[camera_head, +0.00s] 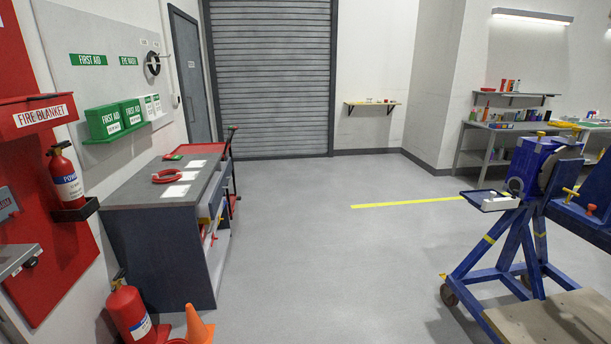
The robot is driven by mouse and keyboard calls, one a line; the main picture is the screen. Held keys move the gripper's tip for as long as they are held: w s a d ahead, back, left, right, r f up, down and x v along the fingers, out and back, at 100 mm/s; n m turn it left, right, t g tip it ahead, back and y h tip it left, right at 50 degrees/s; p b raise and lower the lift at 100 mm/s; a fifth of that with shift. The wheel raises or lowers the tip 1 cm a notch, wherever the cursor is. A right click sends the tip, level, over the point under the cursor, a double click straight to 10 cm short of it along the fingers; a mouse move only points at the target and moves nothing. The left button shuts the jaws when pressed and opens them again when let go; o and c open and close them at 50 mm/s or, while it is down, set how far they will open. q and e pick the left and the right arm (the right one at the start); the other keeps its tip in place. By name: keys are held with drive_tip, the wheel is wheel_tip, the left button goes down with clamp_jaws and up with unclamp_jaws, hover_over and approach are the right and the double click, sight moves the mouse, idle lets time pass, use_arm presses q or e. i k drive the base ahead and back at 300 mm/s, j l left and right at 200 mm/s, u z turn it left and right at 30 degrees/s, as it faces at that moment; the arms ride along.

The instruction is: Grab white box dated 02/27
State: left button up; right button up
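Two small white boxes with green markings stand side by side on a green wall shelf (100,139) at the left. The nearer white box (148,107) is beside the green first aid boxes, and the farther white box (156,103) is at the shelf's far end. Their print is too small to read, so I cannot tell which bears 02/27. Neither of my grippers is in view.
Green first aid boxes (105,121) fill the shelf's near part. A grey workbench (125,190) stands below and beyond. Fire extinguishers (130,312) and an orange cone (199,328) are near left. A blue jig (500,235) stands right. The middle floor is clear.

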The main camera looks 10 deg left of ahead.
sight(155, 97)
drive_tip(key=i+u, duration=0.4)
drive_tip(key=i, duration=0.35)
drive_tip(key=i+l+u, duration=0.2)
drive_tip(key=i+u, duration=0.2)
drive_tip(key=i, duration=0.35)
drive_tip(key=i+l+u, duration=0.4)
drive_tip(key=i, duration=0.25)
drive_tip(key=i+l+u, duration=0.4)
drive_tip(key=i+l, duration=0.25)
drive_tip(key=i+l+u, duration=0.4)
drive_tip(key=l, duration=0.5)
drive_tip(key=i+j, duration=0.05)
drive_tip(key=i, duration=0.05)
